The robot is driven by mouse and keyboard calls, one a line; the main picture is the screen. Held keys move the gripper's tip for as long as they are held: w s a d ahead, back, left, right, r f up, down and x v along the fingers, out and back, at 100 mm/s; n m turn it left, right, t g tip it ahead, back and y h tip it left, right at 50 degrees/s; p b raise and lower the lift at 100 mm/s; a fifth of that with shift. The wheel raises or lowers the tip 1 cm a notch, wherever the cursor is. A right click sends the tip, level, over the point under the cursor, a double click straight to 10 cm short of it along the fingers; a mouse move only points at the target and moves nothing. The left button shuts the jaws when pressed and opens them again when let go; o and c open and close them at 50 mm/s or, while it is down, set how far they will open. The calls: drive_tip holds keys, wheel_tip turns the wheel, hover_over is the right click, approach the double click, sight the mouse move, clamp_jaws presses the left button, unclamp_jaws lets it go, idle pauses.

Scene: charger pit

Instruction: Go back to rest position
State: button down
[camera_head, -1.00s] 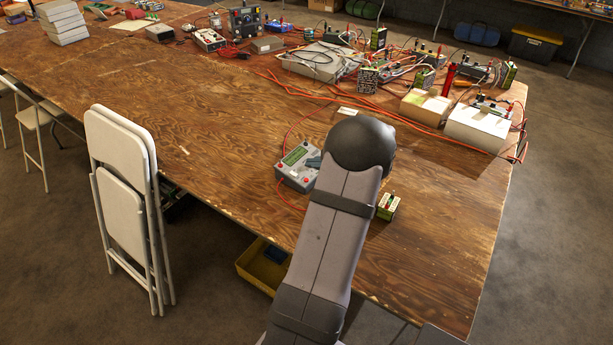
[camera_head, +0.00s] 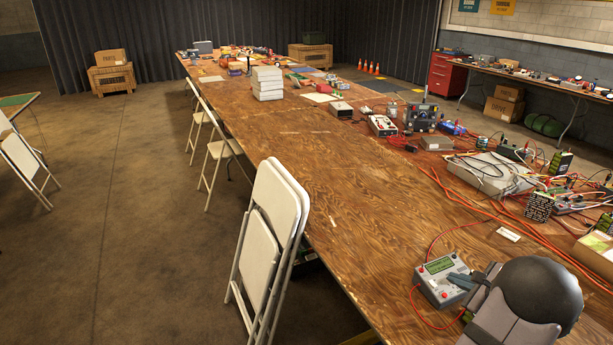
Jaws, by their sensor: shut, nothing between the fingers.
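My arm reaches up from the bottom right, its dark round joint nearest the camera. My gripper (camera_head: 464,281) shows only in part behind the arm, as dark fingers at the right side of a grey charger (camera_head: 441,279). The fingers look shut and hold nothing. Whether they touch the charger I cannot tell. The charger has a green screen and red knobs, and lies on the wooden table (camera_head: 345,225). A small green battery pack (camera_head: 467,316) is mostly hidden by my arm.
Red cables, a grey case (camera_head: 490,174) and several packs crowd the table's right side. A folded white chair (camera_head: 268,240) leans at the near left edge. White boxes (camera_head: 267,83) are stacked farther back. The table's middle is mostly bare.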

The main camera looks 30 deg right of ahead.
drive_tip(key=w+a+r+n+g+y+p, duration=0.1)
drive_tip(key=w+a+n+g+y, duration=0.2)
drive_tip(key=a, duration=0.7)
drive_tip(key=w+a+r+n+y+p, duration=0.1)
drive_tip(key=w+a+n, duration=0.1)
drive_tip(key=a+n, duration=0.65)
drive_tip(key=w+a+r+n+g+y+p, duration=0.1)
drive_tip(key=w+a+n+g+y, duration=0.15)
drive_tip(key=a, duration=1.05)
drive_tip(key=s+a+r+n+g+h+p, duration=0.2)
drive_tip(key=s+a+n+g+h+p, duration=0.1)
drive_tip(key=s+a+n, duration=1.1)
drive_tip(key=a+n+g+p, duration=0.1)
drive_tip(key=a+n+g, duration=0.1)
drive_tip(key=a, duration=0.1)
drive_tip(key=shift+r+n+h, duration=0.3)
drive_tip(key=shift+n+h, duration=0.05)
drive_tip(key=shift+n, duration=0.05)
wheel_tip(320, 180, down, 20)
drive_tip(key=b, duration=1.9)
drive_tip(key=shift+r, duration=0.2)
